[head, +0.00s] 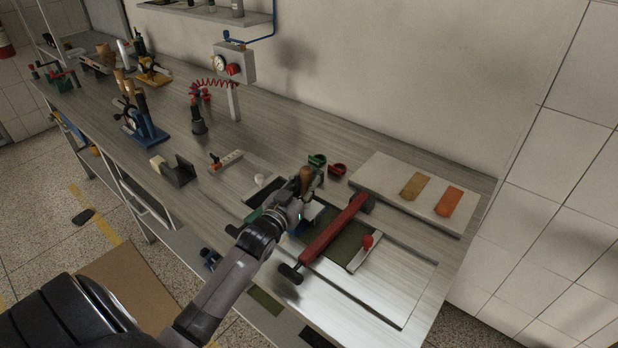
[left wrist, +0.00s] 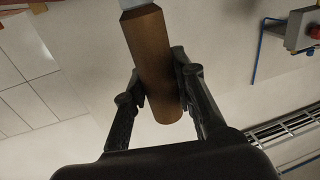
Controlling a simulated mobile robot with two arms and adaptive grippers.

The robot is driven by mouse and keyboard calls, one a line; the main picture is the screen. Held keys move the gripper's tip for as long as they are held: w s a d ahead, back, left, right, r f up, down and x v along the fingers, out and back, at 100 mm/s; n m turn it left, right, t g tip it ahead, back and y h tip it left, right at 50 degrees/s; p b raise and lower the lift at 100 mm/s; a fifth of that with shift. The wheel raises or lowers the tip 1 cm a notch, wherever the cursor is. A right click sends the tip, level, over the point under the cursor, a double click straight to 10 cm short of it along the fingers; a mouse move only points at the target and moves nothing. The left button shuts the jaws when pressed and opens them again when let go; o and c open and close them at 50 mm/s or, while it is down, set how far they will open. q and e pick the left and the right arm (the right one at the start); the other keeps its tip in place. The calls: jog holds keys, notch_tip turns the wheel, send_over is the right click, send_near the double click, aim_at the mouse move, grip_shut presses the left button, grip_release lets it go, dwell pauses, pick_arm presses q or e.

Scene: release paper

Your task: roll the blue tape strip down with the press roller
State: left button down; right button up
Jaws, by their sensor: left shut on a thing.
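My left gripper (head: 297,206) is over the work area at the front of the bench, and it also shows in the left wrist view (left wrist: 160,88). It is shut on a brown wooden-handled tool (left wrist: 152,55) with a grey metal end; I cannot tell whether this is the press roller. The handle (head: 306,177) also shows in the head view. A small patch of blue (head: 297,229) shows beside the gripper, partly hidden; I cannot tell whether it is the tape strip. My right gripper is not in view.
A red bar (head: 333,236) lies across a dark green mat (head: 347,247), with a red-knobbed piece (head: 367,242) beside it. Green (head: 317,160) and red (head: 338,169) cups stand behind. A pale board (head: 390,182) with tan and orange patches lies right. A dark cradle (head: 180,172) stands left.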

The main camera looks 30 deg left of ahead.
pick_arm(q)
jog(key=shift+s+f, duration=0.15)
jog(key=shift+s, duration=0.05)
jog(key=s+p, duration=0.2)
jog(key=s, duration=0.1)
jog(key=shift+s+a, duration=0.15)
jog(key=shift+s, duration=0.25)
dwell(0.3)
jog(key=shift+w, duration=0.1)
dwell(0.4)
